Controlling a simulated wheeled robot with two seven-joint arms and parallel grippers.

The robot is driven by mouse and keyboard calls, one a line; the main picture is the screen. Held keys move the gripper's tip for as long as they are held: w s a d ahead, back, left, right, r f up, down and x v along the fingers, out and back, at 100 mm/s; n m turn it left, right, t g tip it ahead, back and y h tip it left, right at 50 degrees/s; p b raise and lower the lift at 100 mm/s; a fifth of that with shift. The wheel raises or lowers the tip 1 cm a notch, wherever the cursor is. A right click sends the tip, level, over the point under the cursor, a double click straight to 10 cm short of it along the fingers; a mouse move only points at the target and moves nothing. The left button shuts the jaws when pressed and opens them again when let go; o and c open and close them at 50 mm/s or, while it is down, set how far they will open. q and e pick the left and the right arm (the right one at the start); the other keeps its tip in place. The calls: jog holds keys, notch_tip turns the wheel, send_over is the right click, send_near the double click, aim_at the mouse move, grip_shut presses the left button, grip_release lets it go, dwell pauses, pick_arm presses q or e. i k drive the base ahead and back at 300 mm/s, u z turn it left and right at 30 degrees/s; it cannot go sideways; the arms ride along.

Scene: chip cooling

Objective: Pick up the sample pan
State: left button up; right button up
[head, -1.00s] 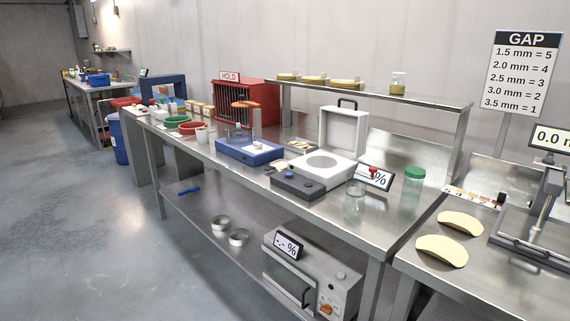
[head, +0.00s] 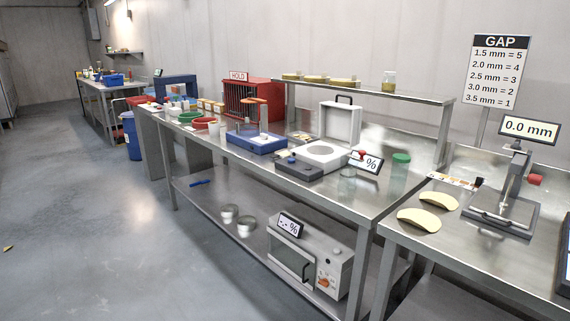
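Neither of my grippers is in view. No object is labelled as the sample pan. Two small round metal tins, one (head: 229,213) and another (head: 246,228), stand side by side on the lower shelf (head: 211,209) of the long steel bench, left of a grey oven-like box (head: 322,262). A white instrument (head: 341,123) with its lid raised stands on the bench top, with a round grey plate (head: 320,150) on its upper face. I cannot tell whether this plate is a separate pan.
A percent display (head: 367,162), a clear beaker (head: 348,186) and a green-lidded jar (head: 400,172) stand near the bench's right end. Two yellow chips (head: 418,219) lie on the right bench by a gauge (head: 505,205).

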aim_at(284, 152)
jog(key=u, duration=0.95)
jog(key=i, duration=1.85)
jog(key=z, duration=0.35)
